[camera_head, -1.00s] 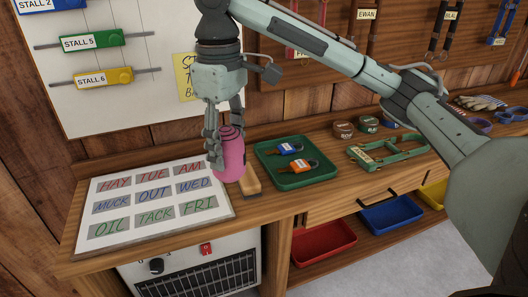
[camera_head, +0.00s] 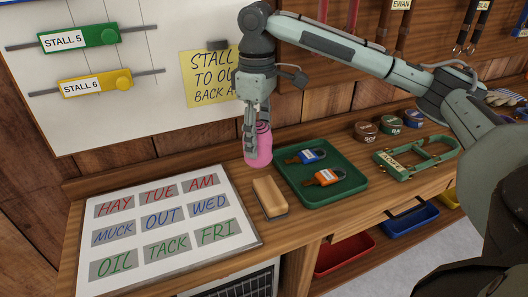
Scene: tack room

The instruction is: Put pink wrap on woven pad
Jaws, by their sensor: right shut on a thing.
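The pink wrap (camera_head: 259,148) is an upright, rounded pink cylinder at the back of the bench, left of the green tray. My right gripper (camera_head: 256,128) comes down from above and is shut on its upper part. The fingers hide part of the wrap. I cannot tell whether its base touches the bench. No woven pad can be made out in this view. My left gripper is not in view.
A wooden block-like brush (camera_head: 269,197) lies in front of the wrap. The green tray (camera_head: 331,194) holds a blue and an orange padlock. A lettered board (camera_head: 243,238) covers the bench's left. Tins (camera_head: 389,125) and a green metal frame (camera_head: 416,157) stand further right.

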